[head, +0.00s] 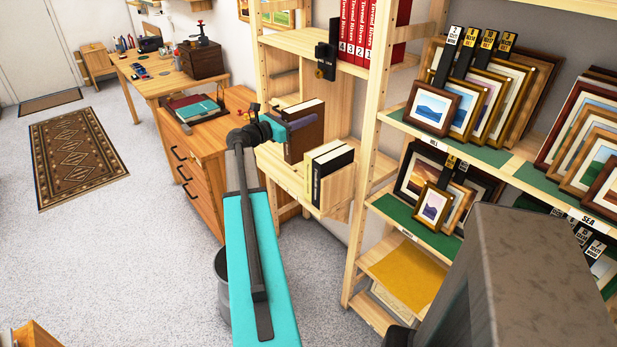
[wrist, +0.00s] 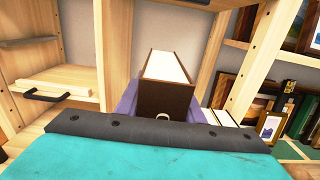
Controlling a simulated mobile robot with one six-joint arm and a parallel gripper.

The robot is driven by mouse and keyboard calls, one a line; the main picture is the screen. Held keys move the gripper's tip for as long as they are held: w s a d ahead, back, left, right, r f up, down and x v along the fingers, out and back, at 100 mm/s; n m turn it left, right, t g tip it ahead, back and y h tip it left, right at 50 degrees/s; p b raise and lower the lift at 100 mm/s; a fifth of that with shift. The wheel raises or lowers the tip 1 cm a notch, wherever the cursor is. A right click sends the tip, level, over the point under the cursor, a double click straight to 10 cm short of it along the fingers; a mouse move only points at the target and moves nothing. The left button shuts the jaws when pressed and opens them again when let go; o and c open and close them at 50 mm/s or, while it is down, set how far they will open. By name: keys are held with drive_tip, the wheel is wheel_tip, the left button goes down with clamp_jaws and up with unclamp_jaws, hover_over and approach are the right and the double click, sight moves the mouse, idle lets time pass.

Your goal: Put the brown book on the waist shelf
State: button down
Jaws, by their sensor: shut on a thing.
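The brown book (head: 306,137) is upright between the purple fingers of my gripper (head: 292,127), at the waist shelf (head: 272,166) of the light wood rack. In the wrist view the book (wrist: 166,98) shows its brown spine and pale page edges, with a finger of my gripper (wrist: 167,113) on each side. My gripper is shut on it. The book's lower edge is close above or on the shelf board; I cannot tell whether it touches. Black and cream books (head: 330,172) stand just to the right and nearer on the same shelf.
A rack post (head: 366,150) rises right of the books. Framed prints (head: 470,95) fill the right rack. A wooden drawer cabinet (head: 205,165) stands at left.

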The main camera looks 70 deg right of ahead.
sight(287, 149)
drive_tip(key=shift+f+p, duration=0.45)
drive_tip(key=shift+f, duration=2.7)
drive_tip(key=shift+f+p, duration=0.3)
drive_tip(key=shift+f, duration=1.6)
drive_tip(key=c, duration=1.2)
unclamp_jaws()
drive_tip(key=shift+a, duration=0.1)
drive_tip(key=b+v, duration=0.2)
drive_tip(key=v, duration=1)
